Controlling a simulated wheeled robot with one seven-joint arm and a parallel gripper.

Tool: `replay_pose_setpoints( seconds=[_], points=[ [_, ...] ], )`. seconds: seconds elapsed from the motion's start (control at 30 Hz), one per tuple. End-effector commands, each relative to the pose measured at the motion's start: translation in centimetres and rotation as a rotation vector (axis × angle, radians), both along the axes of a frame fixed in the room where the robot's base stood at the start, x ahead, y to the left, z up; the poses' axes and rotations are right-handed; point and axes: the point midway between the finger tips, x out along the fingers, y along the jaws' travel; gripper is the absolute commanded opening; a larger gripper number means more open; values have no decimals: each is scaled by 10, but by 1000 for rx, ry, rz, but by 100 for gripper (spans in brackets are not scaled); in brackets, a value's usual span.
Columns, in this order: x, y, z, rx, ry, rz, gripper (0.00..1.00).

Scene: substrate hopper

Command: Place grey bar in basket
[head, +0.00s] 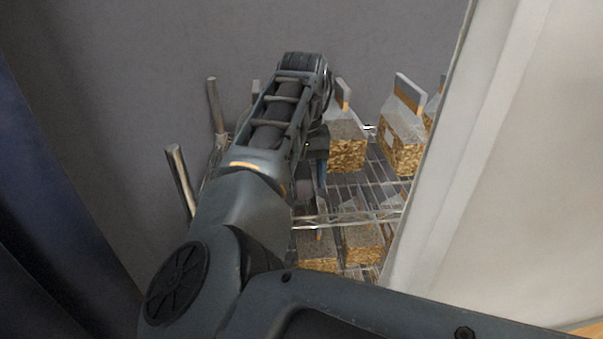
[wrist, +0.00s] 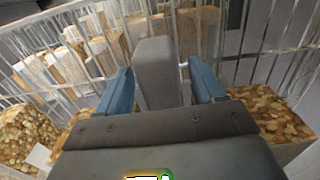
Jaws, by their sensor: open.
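My gripper (wrist: 161,66) is open, with its two blue fingers apart in the wrist view. A grey upright bar-like piece (wrist: 155,75) stands between the fingers, with a gap visible on each side. I cannot tell how deep it sits between them. In the head view my gripper (head: 320,168) is largely hidden behind my own arm, over the wire rack. The grey piece cannot be made out there. I cannot pick out a basket for certain in either view.
A wire shelf rack (head: 345,212) holds several clear bags (head: 402,135) of brown grainy substrate on two levels. Metal posts (head: 181,180) rise at its left. A grey wall is behind, and a pale panel (head: 490,170) closes off the right side.

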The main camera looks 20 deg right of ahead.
Motion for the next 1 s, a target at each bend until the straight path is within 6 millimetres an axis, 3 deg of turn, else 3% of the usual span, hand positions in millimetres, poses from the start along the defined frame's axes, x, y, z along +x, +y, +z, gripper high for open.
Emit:
replay_pose_setpoints(
  seconds=[0.13, 0.8, 1.0],
  points=[
    [0, 0, 1, 0, 0, 0, 66],
    [0, 0, 1, 0, 0, 1, 2],
    [0, 0, 2, 0, 0, 0, 2]
  ],
)
